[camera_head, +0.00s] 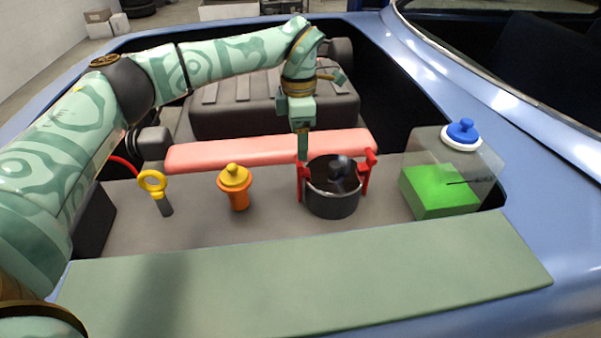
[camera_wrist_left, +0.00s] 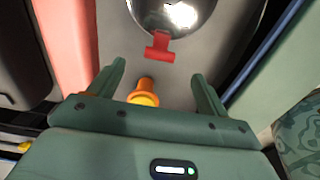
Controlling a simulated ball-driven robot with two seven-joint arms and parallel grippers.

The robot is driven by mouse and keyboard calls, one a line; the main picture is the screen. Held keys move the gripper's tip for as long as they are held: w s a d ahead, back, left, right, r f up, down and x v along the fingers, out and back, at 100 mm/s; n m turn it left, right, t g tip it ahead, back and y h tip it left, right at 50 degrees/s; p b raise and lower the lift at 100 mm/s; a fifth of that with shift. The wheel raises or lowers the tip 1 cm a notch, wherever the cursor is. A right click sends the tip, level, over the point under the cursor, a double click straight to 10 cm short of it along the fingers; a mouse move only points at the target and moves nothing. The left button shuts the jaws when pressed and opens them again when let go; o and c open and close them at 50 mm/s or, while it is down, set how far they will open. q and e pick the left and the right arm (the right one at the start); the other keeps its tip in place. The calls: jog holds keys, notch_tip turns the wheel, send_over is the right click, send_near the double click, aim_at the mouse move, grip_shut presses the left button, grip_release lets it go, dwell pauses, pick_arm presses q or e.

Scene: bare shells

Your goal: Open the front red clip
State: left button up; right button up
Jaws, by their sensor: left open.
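A dark round canister (camera_head: 333,200) with a shiny top stands in the car's bay in the head view. It has a red clip on its left side (camera_head: 303,180) and a red clip on its right side (camera_head: 367,172). I cannot tell which is called the front one. My left gripper (camera_head: 303,152) is above the left clip, pointing down. In the left wrist view, the open fingers of the left gripper (camera_wrist_left: 160,72) have nothing between them, and one red clip (camera_wrist_left: 158,47) lies just beyond the tips, against the shiny top (camera_wrist_left: 172,12). My right gripper is not in view.
An orange-yellow cap (camera_head: 235,187) and a yellow ring handle (camera_head: 153,184) stand to the left. A pink bar (camera_head: 230,155) runs behind. A clear tank (camera_head: 480,165) with green content and a blue cap (camera_head: 462,131) stands right. A flat green panel (camera_head: 300,275) is in front.

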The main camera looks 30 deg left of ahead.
aim_at(299, 174)
pick_arm(q)
notch_tip(299, 174, down, 11)
jog(key=b, duration=0.3)
jog(key=shift+f, duration=0.3)
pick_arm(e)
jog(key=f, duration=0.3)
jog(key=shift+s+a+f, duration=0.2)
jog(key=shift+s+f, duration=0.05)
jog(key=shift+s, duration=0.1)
